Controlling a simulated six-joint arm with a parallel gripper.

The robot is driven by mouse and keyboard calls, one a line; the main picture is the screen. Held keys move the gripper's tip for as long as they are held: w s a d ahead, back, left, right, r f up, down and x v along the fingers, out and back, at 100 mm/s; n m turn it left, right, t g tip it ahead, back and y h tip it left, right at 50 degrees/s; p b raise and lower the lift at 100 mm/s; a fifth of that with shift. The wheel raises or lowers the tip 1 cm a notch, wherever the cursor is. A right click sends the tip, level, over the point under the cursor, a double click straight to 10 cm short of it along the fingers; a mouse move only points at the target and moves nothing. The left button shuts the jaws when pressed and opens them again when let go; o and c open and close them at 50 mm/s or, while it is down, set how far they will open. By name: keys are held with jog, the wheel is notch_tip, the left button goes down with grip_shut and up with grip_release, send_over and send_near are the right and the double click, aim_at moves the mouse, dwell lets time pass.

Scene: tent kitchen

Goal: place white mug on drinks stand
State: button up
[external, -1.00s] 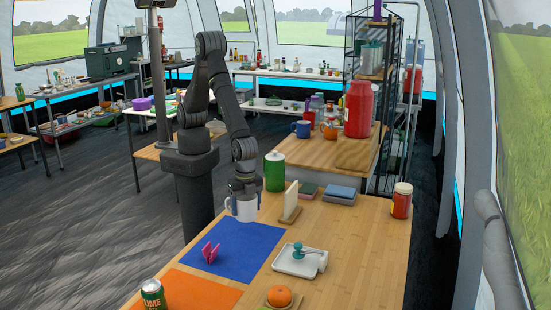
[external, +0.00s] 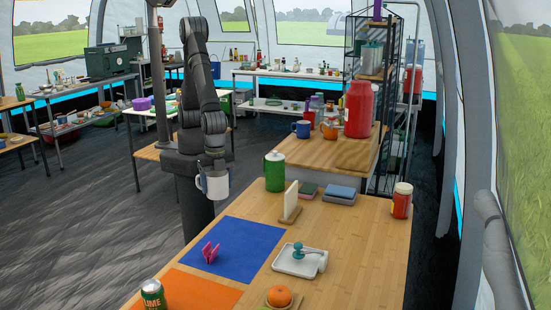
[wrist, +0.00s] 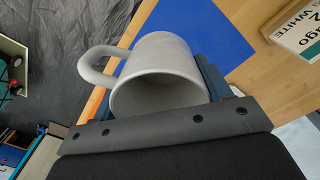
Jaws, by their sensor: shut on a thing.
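The white mug (external: 217,187) is held by my gripper (external: 214,174) in front of my column, off the left edge of the wooden table. It looks roughly upright. In the wrist view the mug (wrist: 165,58) shows its open mouth and its handle at left; dark finger parts lie against its right side. A raised wooden stand (external: 312,148), likely the drinks stand, is at the back right. It carries a red jug (external: 359,109), a blue mug (external: 303,129) and an orange item (external: 330,131).
A green canister (external: 274,171), an upright white card (external: 291,201) and stacked books (external: 338,195) stand on the table between mug and stand. A blue mat (external: 240,246) bears a pink item (external: 210,252). A red jar (external: 402,200) stands at right. Some stand top is free.

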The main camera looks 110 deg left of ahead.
notch_tip(320, 180, up, 10)
jog(key=w+a+m, duration=0.1)
jog(key=w+a, duration=0.3)
jog(key=a, duration=0.6)
jog(key=w+a+m, duration=0.1)
jog(key=w+a, duration=0.3)
jog(key=a, duration=0.5)
jog(key=m, duration=0.4)
send_over(283, 154)
notch_tip(283, 154, down, 12)
jog(key=shift+w+d+r, duration=0.1)
jog(key=shift+w+d, duration=0.05)
jog(key=shift+f, duration=2.05)
jog(key=shift+f, duration=0.1)
